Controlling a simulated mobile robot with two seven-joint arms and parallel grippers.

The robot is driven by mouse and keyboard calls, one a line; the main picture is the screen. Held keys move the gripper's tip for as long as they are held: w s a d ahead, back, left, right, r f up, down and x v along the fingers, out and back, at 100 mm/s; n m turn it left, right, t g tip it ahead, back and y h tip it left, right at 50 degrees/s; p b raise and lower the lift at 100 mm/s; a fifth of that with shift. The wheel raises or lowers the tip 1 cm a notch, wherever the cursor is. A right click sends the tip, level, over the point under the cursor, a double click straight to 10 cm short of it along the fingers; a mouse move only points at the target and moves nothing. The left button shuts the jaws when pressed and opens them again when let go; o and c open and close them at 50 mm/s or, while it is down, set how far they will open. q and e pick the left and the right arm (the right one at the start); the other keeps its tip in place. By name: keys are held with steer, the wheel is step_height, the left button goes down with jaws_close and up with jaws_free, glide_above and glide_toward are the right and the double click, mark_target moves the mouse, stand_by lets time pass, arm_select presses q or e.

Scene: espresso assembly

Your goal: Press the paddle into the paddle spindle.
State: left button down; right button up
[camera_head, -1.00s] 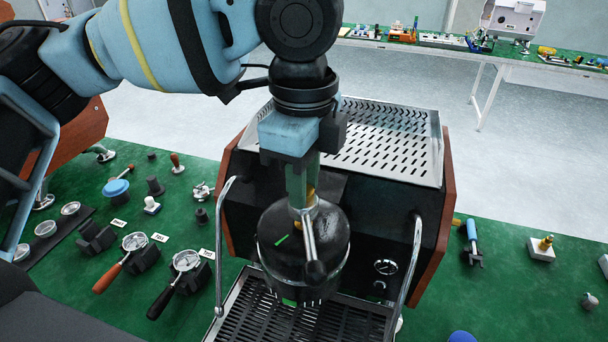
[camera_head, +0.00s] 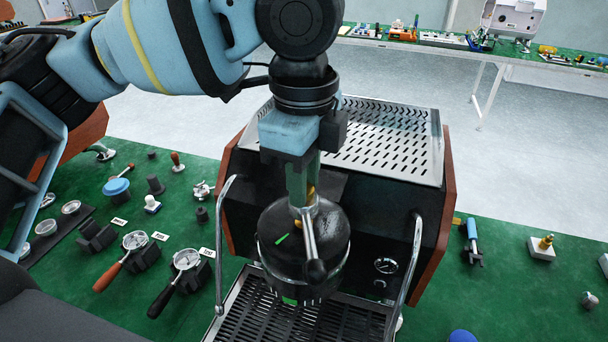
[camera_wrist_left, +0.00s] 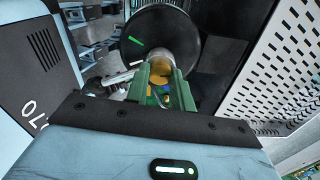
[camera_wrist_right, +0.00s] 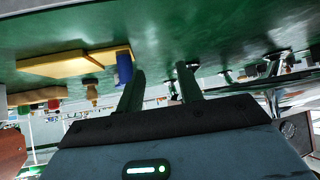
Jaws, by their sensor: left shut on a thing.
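The paddle (camera_head: 310,243) is a silver lever with a black knob, on top of the black round group head (camera_head: 272,228) at the front of the espresso machine. My left gripper (camera_head: 302,198) points down over the group head, shut at the paddle's hub end. In the left wrist view, the green fingers (camera_wrist_left: 161,92) close around a brass-coloured part, and the paddle's lever (camera_wrist_left: 120,78) sticks out to the left. The spindle is hidden by the hub and fingers, so I cannot tell how deep the paddle sits. My right gripper (camera_wrist_right: 160,85) is open and empty.
The espresso machine (camera_head: 440,215) has a perforated top tray (camera_head: 385,140) and a steel pipe on each side. Two portafilters (camera_head: 172,290) and small tools lie on the green table left of it. A blue-handled tool (camera_head: 472,235) lies to its right.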

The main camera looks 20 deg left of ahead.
arm_select(q)
steer(key=shift+f, duration=1.15)
stand_by(1.3)
steer(key=c, duration=1.1)
jaws_free()
steer(key=shift+r, duration=3)
step_height(320, 180, up, 8)
steer(key=shift+f, duration=0.1)
